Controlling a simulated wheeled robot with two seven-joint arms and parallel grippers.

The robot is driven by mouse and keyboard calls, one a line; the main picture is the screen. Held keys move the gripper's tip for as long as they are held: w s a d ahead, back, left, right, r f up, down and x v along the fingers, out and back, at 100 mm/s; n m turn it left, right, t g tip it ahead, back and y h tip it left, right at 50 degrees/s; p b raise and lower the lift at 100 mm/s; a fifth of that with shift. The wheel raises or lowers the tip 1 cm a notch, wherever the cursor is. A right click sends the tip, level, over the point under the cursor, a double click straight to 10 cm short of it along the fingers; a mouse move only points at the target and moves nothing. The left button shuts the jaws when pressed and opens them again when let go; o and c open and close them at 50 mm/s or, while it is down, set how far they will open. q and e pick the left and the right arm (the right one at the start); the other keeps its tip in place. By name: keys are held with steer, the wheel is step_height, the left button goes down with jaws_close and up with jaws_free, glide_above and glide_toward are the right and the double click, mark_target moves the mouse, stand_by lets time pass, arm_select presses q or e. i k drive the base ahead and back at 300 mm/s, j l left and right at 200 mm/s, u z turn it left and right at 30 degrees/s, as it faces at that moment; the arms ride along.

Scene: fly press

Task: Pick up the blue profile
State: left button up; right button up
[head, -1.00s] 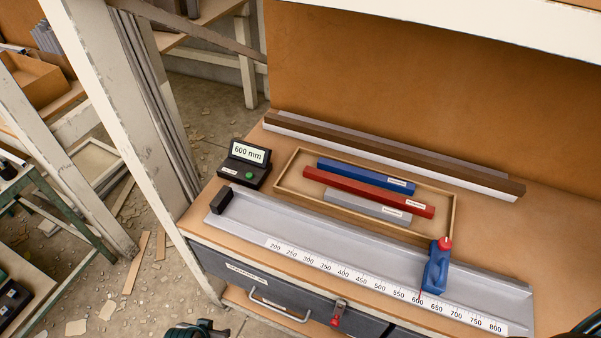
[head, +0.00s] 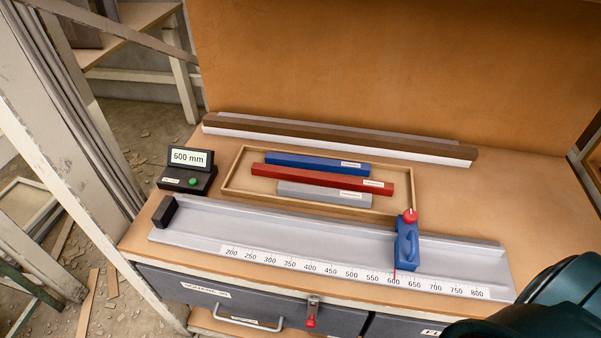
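The blue profile (head: 312,163) is a long bar with a white label near its right end. It lies at the back of a shallow wooden tray (head: 226,187) on the bench. A red profile (head: 320,177) lies in front of it, slightly askew, and a grey profile (head: 310,191) lies in front of the red one. Nothing holds any of them. Neither of my grippers is in view; a dark part of my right arm shows at the lower right.
In front of the tray runs a metal measuring channel (head: 300,229) with a scale, a black end stop (head: 165,212) and a blue slider (head: 405,245) near 600. A display (head: 188,170) reading 600 mm stands left. A brown-and-white rail (head: 340,143) lies behind. Bench space at right is clear.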

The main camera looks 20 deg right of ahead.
mark_target(359, 169)
steer(key=z, duration=2.85)
steer(key=k+j, duration=0.7)
steer(key=k, duration=0.1)
